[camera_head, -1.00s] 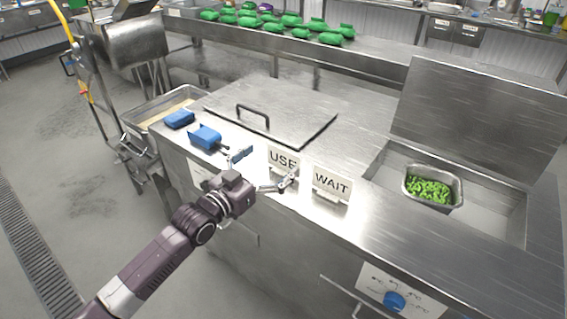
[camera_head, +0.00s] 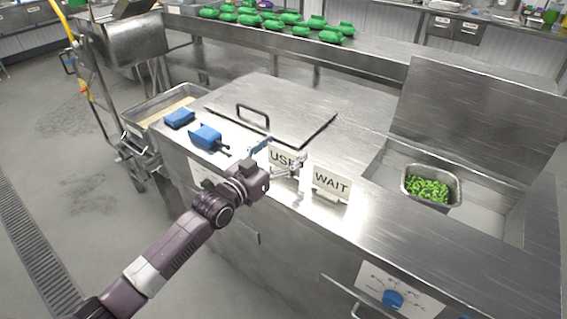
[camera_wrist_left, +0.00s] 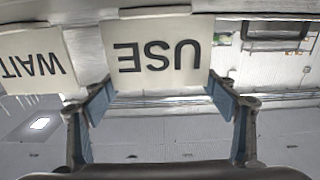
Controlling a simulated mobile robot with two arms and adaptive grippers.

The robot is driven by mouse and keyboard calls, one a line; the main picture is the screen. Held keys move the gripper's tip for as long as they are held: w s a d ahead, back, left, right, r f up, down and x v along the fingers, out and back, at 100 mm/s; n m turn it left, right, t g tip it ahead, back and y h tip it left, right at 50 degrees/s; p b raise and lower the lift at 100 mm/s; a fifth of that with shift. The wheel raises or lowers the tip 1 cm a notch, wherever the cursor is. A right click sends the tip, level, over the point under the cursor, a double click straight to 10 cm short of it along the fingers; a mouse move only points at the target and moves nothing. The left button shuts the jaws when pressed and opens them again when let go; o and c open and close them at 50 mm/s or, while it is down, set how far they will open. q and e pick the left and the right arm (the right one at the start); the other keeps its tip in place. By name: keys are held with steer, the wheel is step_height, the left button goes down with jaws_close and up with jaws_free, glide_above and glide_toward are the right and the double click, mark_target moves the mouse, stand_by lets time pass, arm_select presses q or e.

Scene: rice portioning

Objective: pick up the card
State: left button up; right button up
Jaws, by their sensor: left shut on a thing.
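The white USE card (camera_head: 279,157) stands near the counter's front edge in the head view. In the left wrist view the USE card (camera_wrist_left: 158,54) appears upside down between the blue fingertips. My left gripper (camera_head: 280,158) is shut on this card, with one finger at each side edge; it also shows in the left wrist view (camera_wrist_left: 158,98). The white WAIT card (camera_head: 331,184) stands just to the right in its holder, and it shows at the left of the wrist view (camera_wrist_left: 36,62). My right gripper is not in view.
Two blue scoops (camera_head: 205,136) (camera_head: 180,118) lie to the left on the counter. A handled metal lid (camera_head: 290,110) is behind the cards. A metal pan (camera_head: 457,178) of green vegetables sits in the well at right. The counter's front right is clear.

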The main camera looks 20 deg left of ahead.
arm_select(q)
steer(key=shift+r, duration=0.1)
steer(key=shift+c, duration=0.2)
step_height(320, 180, up, 19)
steer(key=s+d+f+y, duration=0.1)
steer(key=s+d+f, duration=0.4)
steer(key=s+f, duration=0.5)
steer(key=s+a+f+n+y, duration=0.1)
steer(key=s+f, duration=0.2)
steer(key=s, duration=0.4)
steer(key=s+a+f+n+y, duration=0.1)
steer(key=s+a+f+y, duration=0.1)
steer(key=s, duration=0.5)
steer(key=s+a+f+n+t+y, duration=0.1)
steer(key=s+f, duration=0.3)
steer(key=s, duration=0.4)
steer(key=shift+a+f+n+y, duration=0.2)
steer(key=shift+a+n+y, duration=0.15)
steer(key=shift+n+y, duration=0.2)
